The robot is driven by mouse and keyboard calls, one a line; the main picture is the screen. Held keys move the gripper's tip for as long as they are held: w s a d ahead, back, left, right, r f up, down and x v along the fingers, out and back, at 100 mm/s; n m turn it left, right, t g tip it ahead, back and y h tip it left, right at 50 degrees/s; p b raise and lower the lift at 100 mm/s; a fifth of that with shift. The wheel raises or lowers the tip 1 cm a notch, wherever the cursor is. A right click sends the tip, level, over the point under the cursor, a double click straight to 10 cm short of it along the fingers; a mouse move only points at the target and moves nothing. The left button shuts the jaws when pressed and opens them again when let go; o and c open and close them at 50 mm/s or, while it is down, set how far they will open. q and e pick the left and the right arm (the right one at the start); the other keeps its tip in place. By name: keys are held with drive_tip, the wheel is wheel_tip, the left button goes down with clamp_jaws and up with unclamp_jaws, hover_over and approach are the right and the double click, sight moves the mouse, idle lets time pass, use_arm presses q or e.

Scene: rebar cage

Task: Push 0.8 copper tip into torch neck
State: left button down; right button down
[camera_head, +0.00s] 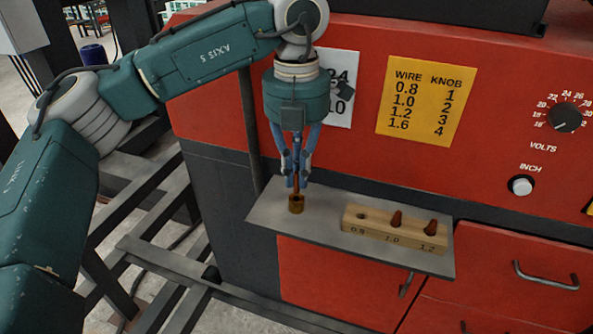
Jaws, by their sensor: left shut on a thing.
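My left gripper (296,181) points straight down over the left part of the grey shelf (273,215). It is shut on a thin copper tip (296,184), held upright between the fingers. Directly below stands a short brass cylinder, the torch neck (297,205), upright on the shelf. The tip's lower end is at the neck's top opening; I cannot tell how far inside it is. A wooden block (378,236) marked 0.8, 1.0 and 1.2 sits to the right. Its 0.8 hole is empty; copper tips stand at 1.0 (396,220) and 1.2 (431,228). My right gripper is out of view.
A red machine front rises behind the shelf, with a yellow wire and knob chart (425,102), a white chart (337,88) partly hidden by my arm, a volts knob (566,118) and an inch button (522,186). Dark steel bars (165,255) lie at lower left.

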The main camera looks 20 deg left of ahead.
sight(297, 185)
use_arm(q)
drive_tip(key=shift+f+b, duration=1.35)
drive_tip(key=shift+f, duration=0.25)
drive_tip(key=c, duration=1.7)
unclamp_jaws()
drive_tip(key=shift+c, duration=0.2)
drive_tip(key=shift+r, duration=0.1)
wheel_tip(297, 185, up, 12)
drive_tip(key=shift+f, duration=0.1)
